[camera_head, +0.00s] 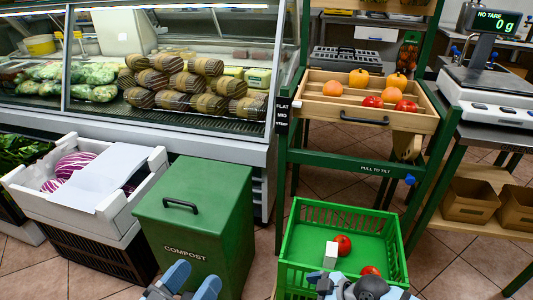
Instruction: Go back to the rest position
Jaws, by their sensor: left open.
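My left gripper (193,279) is at the bottom edge, its two blue-grey fingers apart with nothing seen between them. It is in front of the green compost bin (222,200), over its lower front in the picture. Parts of my right arm and gripper (362,287) show at the bottom edge, in front of the green crate (297,250). Its fingers cannot be made out clearly. In the crate are a tomato (343,240), another red tomato (370,271) partly hidden by my arm, and a small white block (330,255).
A wooden tilting tray (385,121) with orange and red produce stands above the crate. A scale (490,90) reads 0 g at right. A white crate (120,215) with red cabbage is at left, before the glass counter (170,130). Tiled floor shows at right.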

